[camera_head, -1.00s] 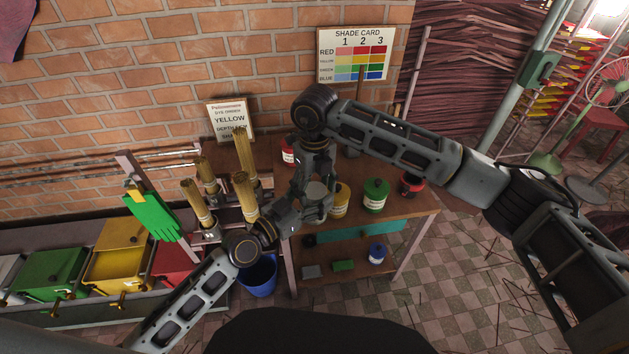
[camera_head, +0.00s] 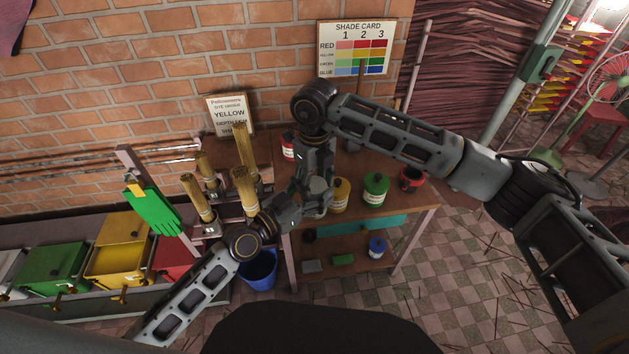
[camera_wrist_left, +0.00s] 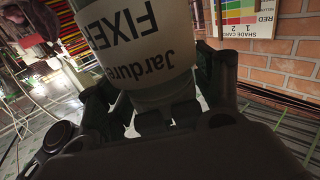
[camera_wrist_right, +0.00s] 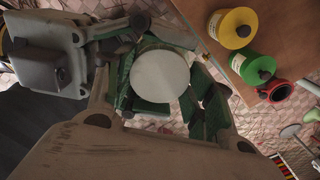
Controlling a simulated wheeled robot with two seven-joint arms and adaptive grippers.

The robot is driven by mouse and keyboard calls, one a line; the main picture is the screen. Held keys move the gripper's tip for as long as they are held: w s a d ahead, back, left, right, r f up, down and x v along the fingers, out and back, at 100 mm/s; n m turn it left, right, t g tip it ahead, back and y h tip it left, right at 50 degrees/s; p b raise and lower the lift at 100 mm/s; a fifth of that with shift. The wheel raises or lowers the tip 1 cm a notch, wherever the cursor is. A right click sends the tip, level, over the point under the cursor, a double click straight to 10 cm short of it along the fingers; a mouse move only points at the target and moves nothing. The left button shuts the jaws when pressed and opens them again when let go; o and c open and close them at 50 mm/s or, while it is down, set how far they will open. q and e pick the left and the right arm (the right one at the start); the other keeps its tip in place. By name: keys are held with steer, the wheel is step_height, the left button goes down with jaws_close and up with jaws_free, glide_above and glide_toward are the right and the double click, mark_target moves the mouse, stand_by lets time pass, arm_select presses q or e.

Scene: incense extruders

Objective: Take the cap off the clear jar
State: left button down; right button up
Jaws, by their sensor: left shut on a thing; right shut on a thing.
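The clear jar (camera_wrist_left: 150,90) shows in the left wrist view, with a white label reading "Jardure FIXER". My left gripper (camera_wrist_left: 155,118) is shut around its body. In the head view, my left gripper (camera_head: 302,203) holds the jar in front of the bench, mostly hidden by both grippers. My right gripper (camera_head: 316,172) comes down from above onto the jar's top. In the right wrist view, the pale round cap (camera_wrist_right: 160,76) sits between the fingers of my right gripper (camera_wrist_right: 165,85), which is shut on it. Whether the cap still touches the jar cannot be told.
On the bench (camera_head: 415,212) stand a yellow jar (camera_head: 340,196), a green jar (camera_head: 375,190) and a red container (camera_head: 411,179), close right of the grippers. Several incense bundles (camera_head: 246,190) stand to the left. A blue bucket (camera_head: 258,272) is below.

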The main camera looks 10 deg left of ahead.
steer(key=shift+n, duration=0.9)
steer(key=o, duration=1.1)
steer(key=shift+r, duration=2.3)
steer(key=shift+c, duration=0.3)
